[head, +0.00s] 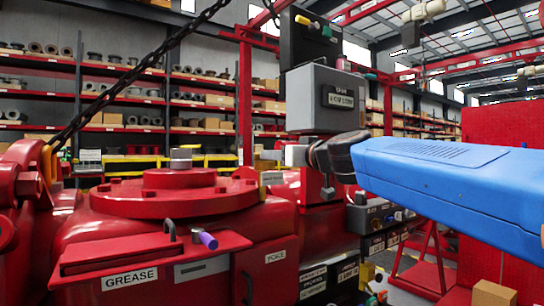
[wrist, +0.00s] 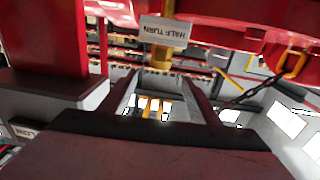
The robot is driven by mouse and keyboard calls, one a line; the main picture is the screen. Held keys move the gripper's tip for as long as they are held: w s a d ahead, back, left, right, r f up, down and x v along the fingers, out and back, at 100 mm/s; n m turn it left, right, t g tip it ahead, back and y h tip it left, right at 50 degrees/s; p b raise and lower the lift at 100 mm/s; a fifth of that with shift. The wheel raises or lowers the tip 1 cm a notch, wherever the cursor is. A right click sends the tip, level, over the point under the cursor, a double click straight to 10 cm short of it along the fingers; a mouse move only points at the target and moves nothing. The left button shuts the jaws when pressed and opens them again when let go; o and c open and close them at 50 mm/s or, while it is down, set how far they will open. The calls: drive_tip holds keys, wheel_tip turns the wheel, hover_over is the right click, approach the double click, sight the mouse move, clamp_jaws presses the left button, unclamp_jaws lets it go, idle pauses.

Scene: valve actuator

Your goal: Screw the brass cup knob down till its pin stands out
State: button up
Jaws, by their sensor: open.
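A brass-coloured post, which looks like the brass cup knob (wrist: 156,60), shows in the wrist view just below a plate marked HALF TURN (wrist: 165,32). Its upper part is hidden behind the plate, and I cannot make out a pin. My gripper (wrist: 162,76) is open, its two grey fingers to the left and right of the line to the knob. The knob seems to lie beyond the fingertips, not held. In the head view my gripper (head: 297,155) is at the end of the blue arm, beside the red valve body; I cannot pick out the knob there.
A red flanged housing (head: 172,195) with a GREASE plate (head: 130,279) fills the left. A grey box (head: 325,98) stands close above my gripper. Small labelled blocks (head: 375,218) sit below it. A black chain (head: 130,75) hangs at upper left.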

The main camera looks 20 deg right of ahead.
drive_tip(key=v, duration=0.6)
idle(0.3)
